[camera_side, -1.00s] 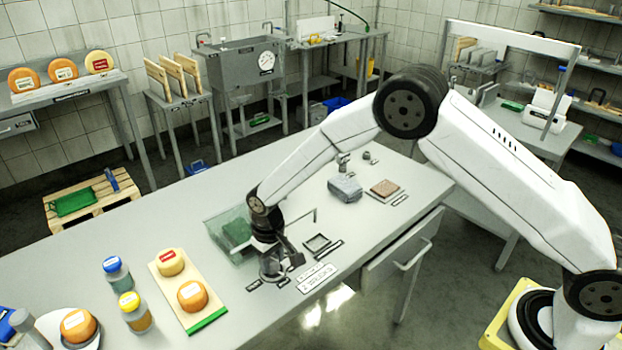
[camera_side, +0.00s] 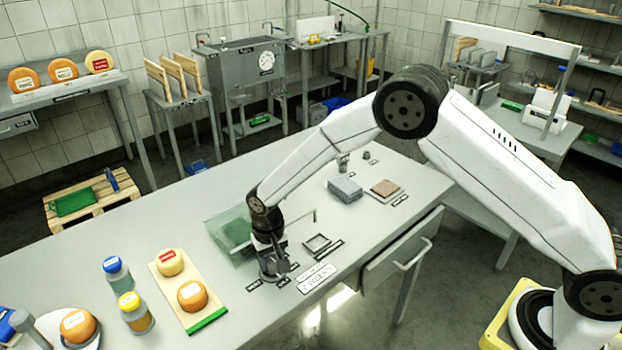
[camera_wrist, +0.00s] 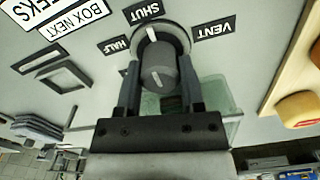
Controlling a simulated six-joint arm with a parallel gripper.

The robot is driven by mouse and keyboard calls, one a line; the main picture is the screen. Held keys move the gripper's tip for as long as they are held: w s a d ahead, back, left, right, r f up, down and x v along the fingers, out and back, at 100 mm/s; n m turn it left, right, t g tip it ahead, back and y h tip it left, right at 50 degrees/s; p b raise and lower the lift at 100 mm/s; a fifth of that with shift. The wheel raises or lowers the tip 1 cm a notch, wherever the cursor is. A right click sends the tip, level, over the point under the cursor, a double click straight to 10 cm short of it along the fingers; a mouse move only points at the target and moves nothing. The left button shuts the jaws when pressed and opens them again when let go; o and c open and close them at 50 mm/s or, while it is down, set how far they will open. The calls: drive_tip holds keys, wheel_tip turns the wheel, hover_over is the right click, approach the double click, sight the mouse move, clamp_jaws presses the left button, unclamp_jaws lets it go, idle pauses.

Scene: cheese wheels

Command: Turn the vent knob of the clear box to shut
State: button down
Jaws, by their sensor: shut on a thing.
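The vent knob (camera_wrist: 158,72) is a dark grey round knob on a pale ring, in the middle of the wrist view. My gripper (camera_side: 273,268) is down at the table's front edge. In the wrist view its two dark fingers stand on either side of the knob, shut on it. Labels SHUT (camera_wrist: 143,11), HALF (camera_wrist: 114,44) and VENT (camera_wrist: 213,28) lie around the ring.
A small dark square frame (camera_side: 318,243) and a label plate (camera_side: 317,279) lie right of my gripper. A board (camera_side: 205,317) with two cheese wheels and two jars stand to the left.

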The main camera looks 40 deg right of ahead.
sight(272, 258)
drive_tip(key=shift+c, duration=1.1)
unclamp_jaws()
drive_tip(key=shift+r, duration=0.1)
drive_tip(key=shift+r, duration=3.85)
drive_tip(key=shift+s+d+r, duration=0.3)
drive_tip(key=shift+d, duration=0.25)
drive_tip(key=s+d+r+n+t, duration=0.1)
drive_tip(key=s+d+r, duration=0.1)
drive_tip(key=s+d, duration=0.5)
drive_tip(key=s+d+r+n+t, duration=0.1)
drive_tip(key=s+d+r, duration=0.2)
drive_tip(key=s+d, duration=0.5)
drive_tip(key=shift+s+r+t, duration=0.15)
drive_tip(key=shift+s+t, duration=0.15)
drive_tip(key=shift+s, duration=2.55)
